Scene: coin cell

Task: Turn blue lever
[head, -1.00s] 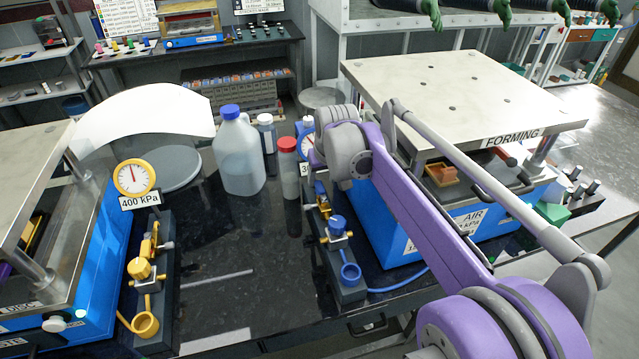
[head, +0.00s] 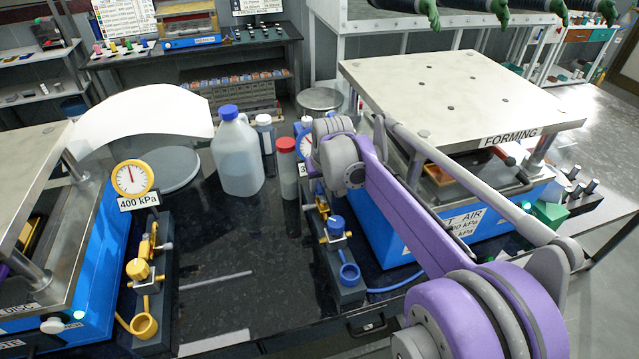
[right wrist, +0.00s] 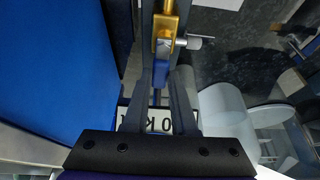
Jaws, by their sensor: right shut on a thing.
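The blue lever (right wrist: 161,74) shows in the right wrist view below a brass valve (right wrist: 165,25). My right gripper (right wrist: 163,88) is shut on the lever, with one dark finger on each side of it. In the head view my grey wrist and purple arm cover the lever and the gripper tips. The brass valve (head: 323,205) partly shows there, on a dark block in front of the gauge (head: 304,141). My left gripper is not in view.
The blue forming press (head: 395,237) stands right of the valve, close to my arm. A blue-capped jug (head: 238,160) and a red-capped bottle (head: 287,170) stand to the left. Another gauge (head: 132,178), marked 400 kPa, is further left.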

